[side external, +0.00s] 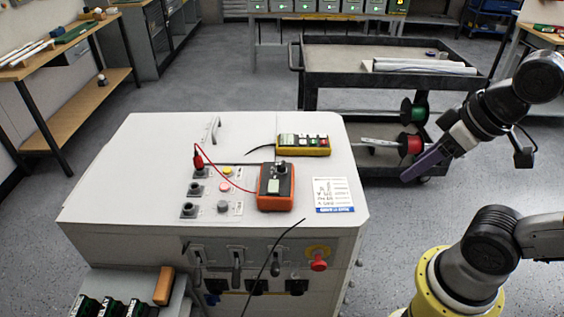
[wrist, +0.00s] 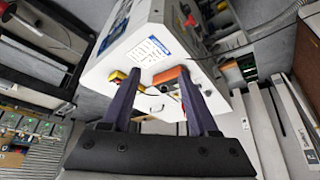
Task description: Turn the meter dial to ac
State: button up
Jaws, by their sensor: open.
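The orange meter (side external: 276,187) lies on the right half of the white cabinet top. Its dark dial (side external: 283,167) sits near its far end; the setting is too small to read. A red lead (side external: 222,179) runs from the meter to a socket post at left. My gripper (side external: 406,178), with purple fingers, is in the air to the right of the cabinet, well apart from the meter. In the wrist view my gripper (wrist: 160,72) is open and empty, and the meter (wrist: 170,76) shows in the distance between the fingers, partly hidden by one.
A yellow device (side external: 303,145) with a black lead lies behind the meter. A white label card (side external: 333,194) lies to its right. Socket posts and buttons (side external: 222,207) stand at left. A black cart (side external: 385,75) with cable spools stands behind. Air between gripper and cabinet is clear.

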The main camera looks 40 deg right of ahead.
jog(key=w+r, duration=0.7)
jog(key=r, duration=0.1)
jog(key=n+g, duration=0.2)
jog(key=g, duration=0.3)
send_over(281, 162)
notch_tip(281, 162, down, 9)
notch_tip(281, 162, down, 14)
jog(key=shift+f, duration=0.25)
jog(key=shift+c, duration=0.3)
grip_shut()
